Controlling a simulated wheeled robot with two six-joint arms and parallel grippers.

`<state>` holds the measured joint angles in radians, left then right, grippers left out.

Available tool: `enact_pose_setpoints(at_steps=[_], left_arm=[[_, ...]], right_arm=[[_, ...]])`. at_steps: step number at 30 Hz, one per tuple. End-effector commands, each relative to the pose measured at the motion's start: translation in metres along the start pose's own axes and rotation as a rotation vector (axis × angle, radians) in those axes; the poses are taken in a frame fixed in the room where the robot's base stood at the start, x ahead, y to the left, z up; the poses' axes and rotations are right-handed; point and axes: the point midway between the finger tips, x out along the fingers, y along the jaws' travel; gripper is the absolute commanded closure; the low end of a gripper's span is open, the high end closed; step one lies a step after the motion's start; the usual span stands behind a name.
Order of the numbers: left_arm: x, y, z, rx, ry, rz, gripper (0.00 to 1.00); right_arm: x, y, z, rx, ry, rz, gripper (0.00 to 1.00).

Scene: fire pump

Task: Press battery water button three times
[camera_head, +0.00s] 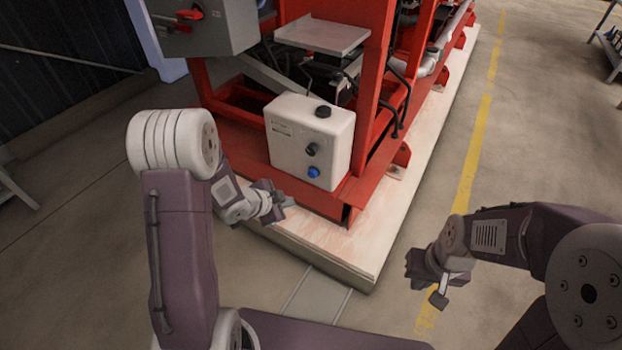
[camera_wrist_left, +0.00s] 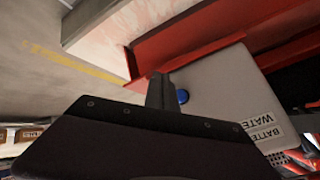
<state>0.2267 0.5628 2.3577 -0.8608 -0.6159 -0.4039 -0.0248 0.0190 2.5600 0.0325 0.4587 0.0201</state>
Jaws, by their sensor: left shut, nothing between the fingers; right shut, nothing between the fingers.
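A white battery water box (camera_head: 308,140) sits on the red frame in the head view, with a blue button (camera_head: 314,172) low on its front face. In the left wrist view the box (camera_wrist_left: 225,88) lies right of centre with its "BATTERY WATER" label readable, and the blue button (camera_wrist_left: 183,97) shows just right of my fingers. My left gripper (camera_head: 286,203) is shut and empty, left of and below the button in the head view; its fingers also show in the left wrist view (camera_wrist_left: 158,88). My right gripper (camera_head: 438,298) is shut and empty over the floor at right, away from the box.
A black knob (camera_head: 312,149) sits above the button, and a black cap (camera_head: 323,111) tops the box. The red frame (camera_head: 352,205) stands on a pale base (camera_head: 345,243). A grey cabinet (camera_head: 205,25) is at upper left. Floor is open at right.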

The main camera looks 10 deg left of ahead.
Motion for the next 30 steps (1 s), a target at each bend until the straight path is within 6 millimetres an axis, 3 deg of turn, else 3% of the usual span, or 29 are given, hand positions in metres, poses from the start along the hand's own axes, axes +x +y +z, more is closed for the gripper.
enact_pose_setpoints(at_steps=[7,20,30], left_arm=[[0.007,-0.006,-0.007,0.003,0.002,0.001,1.00],[0.048,-0.037,-0.039,0.002,0.001,0.001,1.00],[0.062,-0.045,-0.045,0.001,0.000,0.001,1.00]], right_arm=[[-0.003,0.000,0.000,0.000,0.000,0.000,1.00],[-0.021,0.000,-0.002,0.000,0.000,0.000,1.00],[-0.027,-0.001,-0.003,0.000,0.000,0.000,1.00]])
